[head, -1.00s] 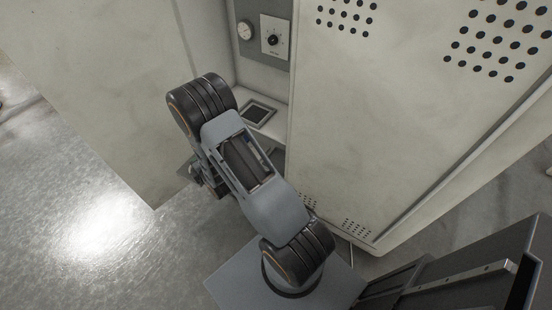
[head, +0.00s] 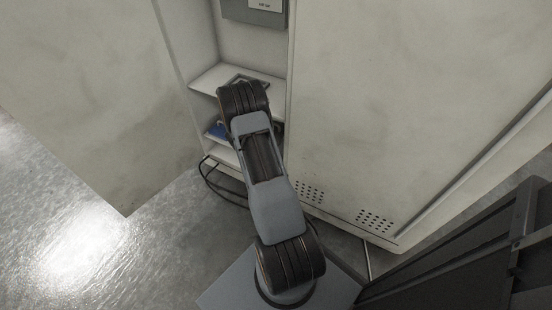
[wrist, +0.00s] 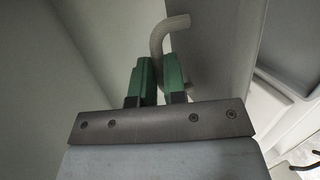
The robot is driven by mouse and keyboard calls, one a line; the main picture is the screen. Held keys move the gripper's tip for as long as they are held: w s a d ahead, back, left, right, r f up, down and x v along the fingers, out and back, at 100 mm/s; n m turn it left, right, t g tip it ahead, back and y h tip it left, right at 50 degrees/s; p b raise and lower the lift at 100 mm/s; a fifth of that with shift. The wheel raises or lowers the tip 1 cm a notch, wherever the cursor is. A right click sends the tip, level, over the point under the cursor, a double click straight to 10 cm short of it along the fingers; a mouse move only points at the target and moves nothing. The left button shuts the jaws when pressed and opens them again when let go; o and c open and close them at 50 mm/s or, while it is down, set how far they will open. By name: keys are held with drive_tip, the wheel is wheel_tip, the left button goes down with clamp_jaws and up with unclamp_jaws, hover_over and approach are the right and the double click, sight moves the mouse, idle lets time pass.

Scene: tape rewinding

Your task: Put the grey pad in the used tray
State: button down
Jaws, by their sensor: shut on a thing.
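In the wrist view, my gripper (wrist: 160,82), with green fingers, is shut on a pale curved handle (wrist: 172,28) that stands out from a light panel (wrist: 215,40). In the head view my own arm hides the gripper. A thin-rimmed, flat, tray-like thing (head: 244,77) lies on the upper shelf of the open cabinet bay, partly behind my arm. I cannot tell whether it is the used tray. I cannot make out the grey pad in either view.
A large pale door panel (head: 75,95) stands left of the shelves, and a closed panel (head: 390,110) stands right. A blue thing (head: 216,130) sits on a lower shelf (head: 226,157). A black cable (head: 212,187) loops near the floor.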

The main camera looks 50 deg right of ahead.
drive_tip(key=shift+s+d+f+m+g, duration=0.5)
drive_tip(key=shift+s+m+g, duration=0.15)
drive_tip(key=shift+g, duration=0.35)
drive_tip(key=shift+s+f+b, duration=0.1)
drive_tip(key=shift+f+b, duration=0.25)
drive_tip(key=shift+m, duration=0.25)
wheel_tip(320, 180, down, 9)
drive_tip(key=b, duration=0.4)
drive_tip(key=shift+s+f, duration=0.1)
drive_tip(key=shift+f, duration=0.05)
drive_tip(key=shift+f+b, duration=0.1)
drive_tip(key=shift+b, duration=0.2)
drive_tip(key=c, duration=1.2)
unclamp_jaws()
